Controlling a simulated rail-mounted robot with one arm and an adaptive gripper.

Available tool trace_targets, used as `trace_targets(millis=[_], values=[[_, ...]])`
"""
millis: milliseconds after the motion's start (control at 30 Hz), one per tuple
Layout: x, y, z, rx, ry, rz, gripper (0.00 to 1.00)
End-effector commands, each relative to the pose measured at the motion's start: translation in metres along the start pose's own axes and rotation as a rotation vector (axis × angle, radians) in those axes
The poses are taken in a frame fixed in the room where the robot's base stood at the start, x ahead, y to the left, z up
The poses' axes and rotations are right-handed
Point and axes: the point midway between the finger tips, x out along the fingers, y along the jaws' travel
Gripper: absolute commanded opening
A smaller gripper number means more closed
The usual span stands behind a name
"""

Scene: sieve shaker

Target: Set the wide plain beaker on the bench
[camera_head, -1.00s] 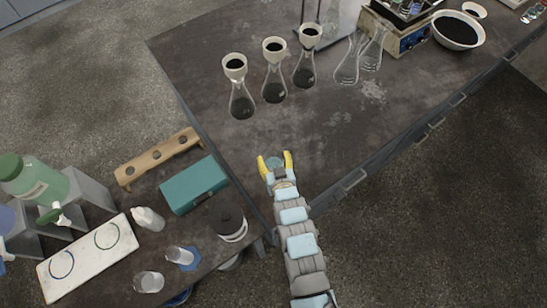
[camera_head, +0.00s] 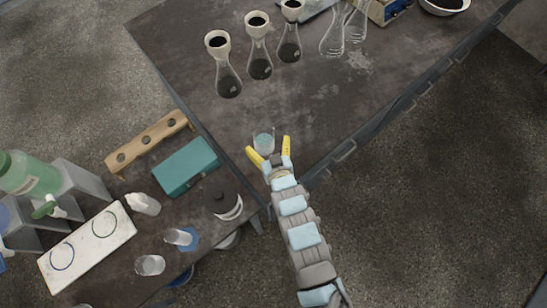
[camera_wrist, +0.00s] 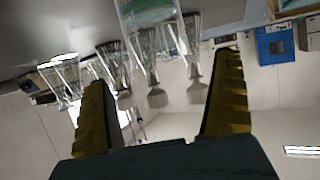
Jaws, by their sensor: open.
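A clear beaker with a pale teal tint in its lower part (camera_head: 264,141) stands upright on the large dark bench (camera_head: 300,115), near its front left corner. I take it to be the wide plain beaker. My gripper (camera_head: 268,147) is open, its yellow fingers spread near the beaker's front side. In the wrist view the beaker shows at the top edge (camera_wrist: 150,14), cut off by the frame. There it is beyond the fingertips of my gripper (camera_wrist: 160,75), and the space between the fingers holds nothing.
Dark-filled flasks with funnels (camera_head: 259,60) and empty clear flasks (camera_head: 334,38) stand farther back on the bench. On the left side table are a teal box (camera_head: 187,166), a wooden rack (camera_head: 147,142), a black-lidded jar (camera_head: 223,203) and two small glass vessels (camera_head: 150,265).

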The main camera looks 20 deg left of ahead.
Motion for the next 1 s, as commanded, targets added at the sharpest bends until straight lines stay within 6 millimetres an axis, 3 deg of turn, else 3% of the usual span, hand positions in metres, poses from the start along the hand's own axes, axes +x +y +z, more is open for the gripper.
trace_targets(millis=[500,867,1000], values=[[-0.059,0.0,0.0,0.0,-0.002,0.002,0.96],[-0.07,0.0,0.001,0.001,-0.001,0.0,0.96],[-0.07,0.011,-0.014,0.007,0.062,0.026,0.96]])
